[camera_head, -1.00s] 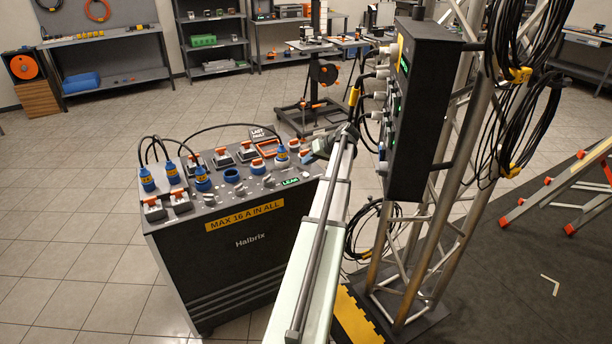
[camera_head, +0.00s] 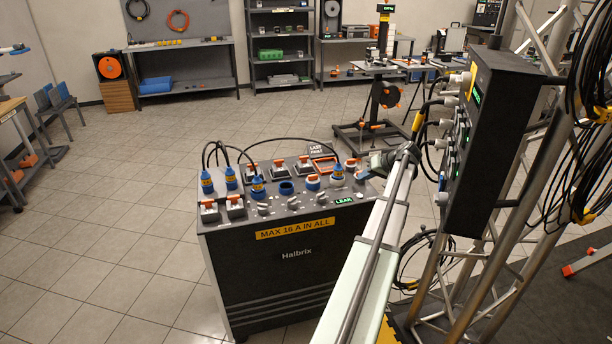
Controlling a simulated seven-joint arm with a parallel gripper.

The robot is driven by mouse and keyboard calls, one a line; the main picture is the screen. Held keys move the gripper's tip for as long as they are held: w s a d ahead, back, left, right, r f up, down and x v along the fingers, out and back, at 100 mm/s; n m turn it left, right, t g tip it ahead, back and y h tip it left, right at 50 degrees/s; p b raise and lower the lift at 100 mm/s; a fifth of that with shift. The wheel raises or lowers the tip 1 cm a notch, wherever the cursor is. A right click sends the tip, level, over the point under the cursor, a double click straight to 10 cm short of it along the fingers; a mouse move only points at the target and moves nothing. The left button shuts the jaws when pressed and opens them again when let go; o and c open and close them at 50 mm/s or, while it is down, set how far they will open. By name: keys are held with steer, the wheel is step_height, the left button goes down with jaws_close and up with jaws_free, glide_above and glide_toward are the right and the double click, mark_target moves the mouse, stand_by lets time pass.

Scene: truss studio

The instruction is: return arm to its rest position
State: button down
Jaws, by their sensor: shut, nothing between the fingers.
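My arm rises from the bottom edge of the head view toward the right side of a black power distribution box labelled Halbrix. My gripper (camera_head: 366,173) is small in the picture, at the arm's far end, over or beside the right end of the distribution box (camera_head: 270,282); I cannot tell whether it touches. Its fingers look shut and I see nothing held. Blue plugs (camera_head: 257,187) with black cables stand in sockets on the box top, among orange-and-grey switches. A green-lit LEAR-like label (camera_head: 344,201) sits near the right front edge.
A black panel (camera_head: 483,140) with connectors and cables hangs on a metal truss (camera_head: 452,275), close right of my arm. A wheeled stand (camera_head: 372,130) is behind. Shelves (camera_head: 282,50) and a workbench (camera_head: 185,45) line the back wall.

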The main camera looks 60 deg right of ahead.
steer(key=shift+m, duration=0.3)
